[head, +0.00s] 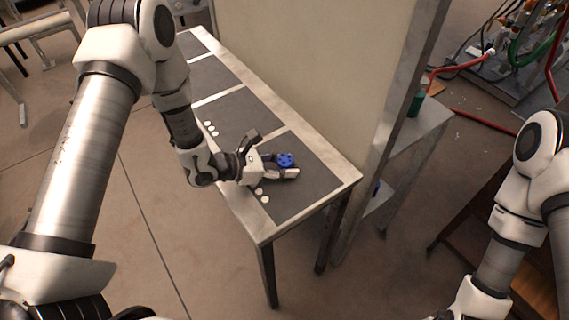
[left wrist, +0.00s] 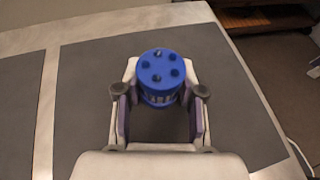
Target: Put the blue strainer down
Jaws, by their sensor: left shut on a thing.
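The blue strainer (head: 285,160) is a short blue cylinder with several dark knobs or holes on its top. It is at my left gripper (head: 279,165), over the nearest dark panel of the long table. In the left wrist view the strainer (left wrist: 160,76) sits upright between the two fingertips of the left gripper (left wrist: 160,98), which is shut on it. Its underside is hidden, so I cannot tell if it touches the panel. My right arm shows at the right of the head view, but its gripper is out of sight.
The long table (head: 263,228) has a pale frame, several dark panels and white round spots along its front edge. A tall beige partition (head: 310,70) stands behind it. A green bottle (head: 416,104) stands on a side shelf at right. Bare panel surrounds the strainer.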

